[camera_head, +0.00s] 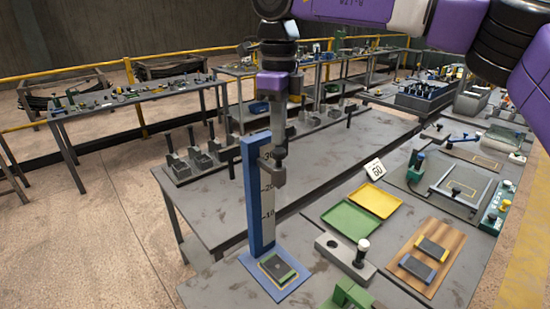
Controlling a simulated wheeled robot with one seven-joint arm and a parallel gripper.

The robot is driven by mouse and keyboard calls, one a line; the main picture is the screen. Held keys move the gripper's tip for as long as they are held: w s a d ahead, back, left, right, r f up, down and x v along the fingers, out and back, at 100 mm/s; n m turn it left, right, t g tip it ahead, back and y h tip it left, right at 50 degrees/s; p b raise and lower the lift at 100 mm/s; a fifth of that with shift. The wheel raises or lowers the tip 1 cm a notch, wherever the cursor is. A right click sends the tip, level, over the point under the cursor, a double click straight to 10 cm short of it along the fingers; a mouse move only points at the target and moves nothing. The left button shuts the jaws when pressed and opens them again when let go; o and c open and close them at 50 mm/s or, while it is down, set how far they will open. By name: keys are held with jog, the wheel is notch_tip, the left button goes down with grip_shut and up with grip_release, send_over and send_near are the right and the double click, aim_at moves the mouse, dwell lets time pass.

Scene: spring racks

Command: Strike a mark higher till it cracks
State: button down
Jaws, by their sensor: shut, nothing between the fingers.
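A blue upright post (252,190) with a white scale marked 10, 20 and 30 stands on a blue base plate (291,292). A flat dark and green slab (278,268) lies on that plate at the foot of the post. My gripper (273,180) hangs pointing down beside the post, in front of its upper scale and well above the slab. It is shut and empty. It hides part of the scale. A small white card reading 60 (375,168) stands on the table behind the trays. I see no crack on the slab at this size.
Right of the post are a green tray (349,220), a yellow tray (376,200), a grey block with a white-topped peg (345,257) and a wooden board (452,243) bearing two dark slabs. Several lever fixtures line the table's left side. The table's middle (320,165) is clear.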

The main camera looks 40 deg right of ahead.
aim_at(271, 165)
jog(key=shift+f+b, duration=0.75)
jog(key=shift+f, duration=0.6)
dwell(0.6)
